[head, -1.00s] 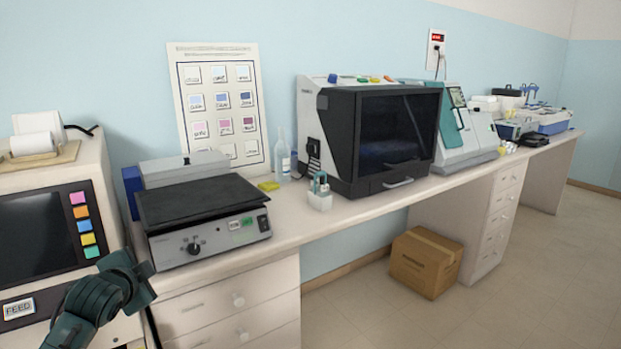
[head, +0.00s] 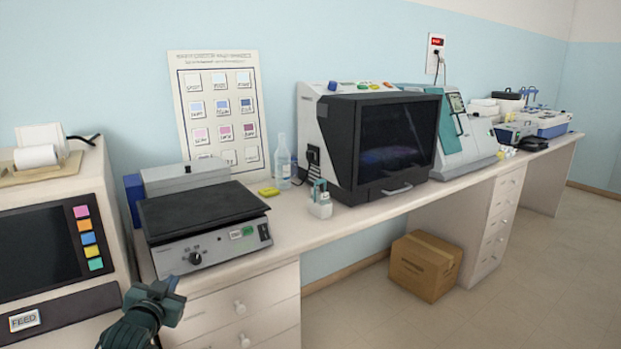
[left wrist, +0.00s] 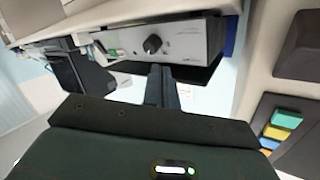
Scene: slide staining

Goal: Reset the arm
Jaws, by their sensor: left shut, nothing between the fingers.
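My left gripper (head: 165,288) is low at the left in the head view, in front of the counter's drawers and below the hotplate-like device. It is shut and empty. In the left wrist view its closed fingers (left wrist: 161,88) point toward the device's front panel and dark underside or top plate, apart from it as far as I can tell. The grey device (head: 203,215) has a black flat top and a front knob. My right gripper is not in view.
A machine with a dark screen and coloured buttons (head: 50,245) stands at the far left, close to my left arm. A black-fronted cabinet machine (head: 395,140), a small bottle holder (head: 320,207) and a clear bottle (head: 283,165) stand on the counter. A cardboard box (head: 426,266) is on the floor.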

